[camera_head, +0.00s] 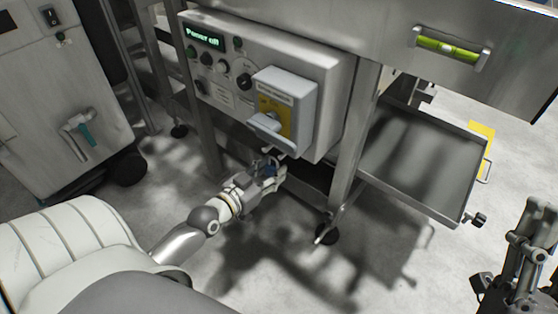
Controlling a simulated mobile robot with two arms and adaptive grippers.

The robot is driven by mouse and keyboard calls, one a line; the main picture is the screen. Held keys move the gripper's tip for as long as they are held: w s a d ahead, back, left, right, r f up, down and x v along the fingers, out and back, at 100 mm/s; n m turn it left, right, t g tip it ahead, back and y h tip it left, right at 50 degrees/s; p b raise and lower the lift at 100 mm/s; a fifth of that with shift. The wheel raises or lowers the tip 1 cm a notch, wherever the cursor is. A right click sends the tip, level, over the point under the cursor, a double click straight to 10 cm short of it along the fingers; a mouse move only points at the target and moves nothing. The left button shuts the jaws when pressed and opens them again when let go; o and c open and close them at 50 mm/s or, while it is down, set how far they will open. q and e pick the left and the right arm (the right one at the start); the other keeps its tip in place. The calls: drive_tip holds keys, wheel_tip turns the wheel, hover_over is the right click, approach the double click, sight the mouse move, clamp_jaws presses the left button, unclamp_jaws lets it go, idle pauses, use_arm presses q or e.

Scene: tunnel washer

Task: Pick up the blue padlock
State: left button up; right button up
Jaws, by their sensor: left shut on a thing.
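My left gripper (276,174) is below the grey control box, near the middle of the view. It is shut on the blue padlock (269,169), a small blue body mostly hidden between the fingers. The padlock is just under the switch handle (266,127) of the grey isolator box with a yellow plate. I cannot tell whether it touches anything but the fingers. My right gripper (518,262) shows in part at the lower right edge, well away from the padlock. Its finger opening is not clear.
The control panel (222,75) with knobs and a green "Power off" display is above my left gripper. A steel leg (352,140) stands to its right, beside a metal tray (415,160). A grey cabinet (60,100) is at left. The floor below is open.

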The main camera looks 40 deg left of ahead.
use_arm(q)
drive_tip(key=s+a+p, duration=0.1)
drive_tip(key=s+p, duration=0.1)
drive_tip(key=s, duration=1)
drive_tip(key=shift+s, duration=0.4)
use_arm(e)
drive_tip(key=w+f+g+h, duration=0.2)
drive_tip(key=w+f+g, duration=0.4)
drive_tip(key=f, duration=0.2)
drive_tip(key=shift+a+h, duration=0.25)
drive_tip(key=shift+h, duration=0.05)
use_arm(q)
drive_tip(key=shift+r, duration=0.15)
use_arm(e)
drive_tip(key=shift+w+f, duration=0.1)
